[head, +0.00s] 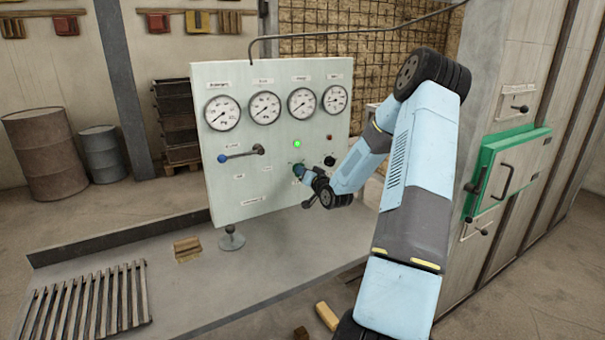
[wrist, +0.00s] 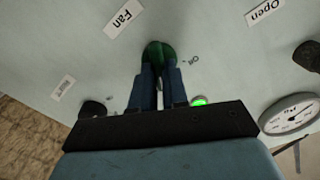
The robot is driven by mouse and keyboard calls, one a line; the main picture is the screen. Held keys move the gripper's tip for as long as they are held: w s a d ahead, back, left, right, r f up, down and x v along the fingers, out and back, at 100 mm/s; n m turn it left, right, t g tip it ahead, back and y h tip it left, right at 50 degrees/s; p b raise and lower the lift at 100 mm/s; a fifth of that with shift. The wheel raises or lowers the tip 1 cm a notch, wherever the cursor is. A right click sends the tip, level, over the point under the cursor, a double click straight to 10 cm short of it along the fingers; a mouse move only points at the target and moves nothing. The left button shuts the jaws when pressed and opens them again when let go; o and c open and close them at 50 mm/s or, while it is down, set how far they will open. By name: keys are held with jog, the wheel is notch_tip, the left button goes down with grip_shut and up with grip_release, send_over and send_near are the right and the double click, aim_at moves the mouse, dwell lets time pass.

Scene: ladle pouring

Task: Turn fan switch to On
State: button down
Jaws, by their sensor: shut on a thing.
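The fan switch is a green knob (wrist: 158,52) on the pale panel (head: 225,180), next to the "Fan" label (wrist: 123,18) in the wrist view. A small "Off" label (wrist: 194,60) sits just to its right there. My gripper (wrist: 159,72) has its two blue fingers closed together on the knob, hiding part of it. In the head view my gripper (head: 299,170) is against the panel below the green lamp (head: 297,143), and the knob is mostly hidden. The knob's exact turn angle cannot be told.
A lit green lamp also shows in the wrist view (wrist: 199,101), beside my gripper. A black knob (head: 330,160) is close on the right. A lever with a blue end (head: 240,153) is on the left. Gauges (head: 264,107) line the panel's top.

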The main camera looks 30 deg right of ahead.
jog(key=shift+f+m, duration=0.2)
jog(key=shift+m, duration=1.4)
jog(key=shift+d, duration=0.1)
jog(key=c, duration=1.1)
grip_release()
jog(key=shift+c, duration=0.2)
jog(key=shift+r, duration=0.1)
jog(key=s, duration=1.3)
jog(key=shift+s+d, duration=0.2)
jog(key=shift+s, duration=0.2)
